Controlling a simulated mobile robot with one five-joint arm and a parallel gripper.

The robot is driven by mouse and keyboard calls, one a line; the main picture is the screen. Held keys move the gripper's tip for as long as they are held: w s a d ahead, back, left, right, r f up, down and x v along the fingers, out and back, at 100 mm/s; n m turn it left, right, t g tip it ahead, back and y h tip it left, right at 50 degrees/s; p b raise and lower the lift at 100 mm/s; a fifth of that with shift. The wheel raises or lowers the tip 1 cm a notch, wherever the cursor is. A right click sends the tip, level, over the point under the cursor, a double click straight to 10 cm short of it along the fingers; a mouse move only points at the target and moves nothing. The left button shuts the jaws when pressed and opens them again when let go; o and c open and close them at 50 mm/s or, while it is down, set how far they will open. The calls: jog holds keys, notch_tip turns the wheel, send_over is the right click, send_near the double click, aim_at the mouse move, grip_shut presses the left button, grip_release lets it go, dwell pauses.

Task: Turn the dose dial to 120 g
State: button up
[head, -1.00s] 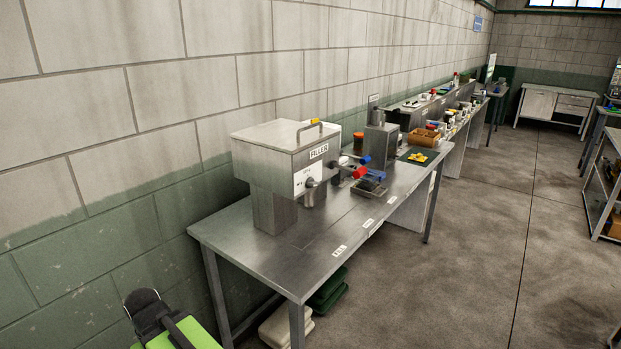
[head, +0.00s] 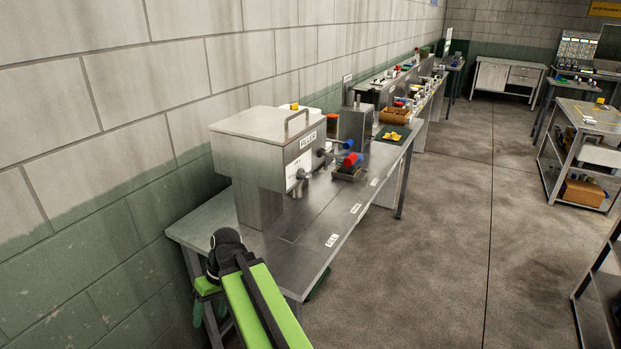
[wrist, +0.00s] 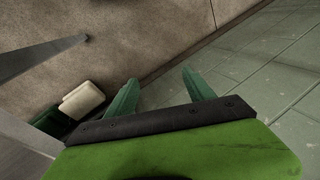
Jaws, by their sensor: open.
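The grey metal filler (head: 262,145), a box with a lid handle and a "FILLER" label, stands on the near part of the steel bench. A white panel (head: 292,170) is on its front, with a small grey knob (head: 301,174) that looks like the dose dial. The dial's scale and setting are too small to read. In the head view my green arm is at the near end of the bench, well apart from the dial.
The steel bench (head: 322,222) has labels along its front edge. Red and blue handled parts (head: 350,160) sit just beyond the filler. A block wall runs along the left. Floor (head: 430,240) to the right is clear.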

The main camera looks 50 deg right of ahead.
jog(key=d+r+t+y+p, duration=0.1)
jog(key=d+r+t+y, duration=0.15)
jog(key=d, duration=0.35)
jog(key=d+r+t+y, duration=0.1)
jog(key=d+r, duration=0.3)
jog(key=d, duration=0.1)
jog(key=t+h+p, duration=0.3)
jog(key=t+p, duration=0.1)
jog(key=t, duration=0.9)
send_near(305, 176)
jog(key=w+f, duration=0.1)
jog(key=w, duration=0.7)
jog(key=shift+w+a+f+m, duration=0.2)
jog(key=shift+w+f+m, duration=0.1)
jog(key=shift+w+f, duration=0.05)
jog(key=shift+c, duration=0.3)
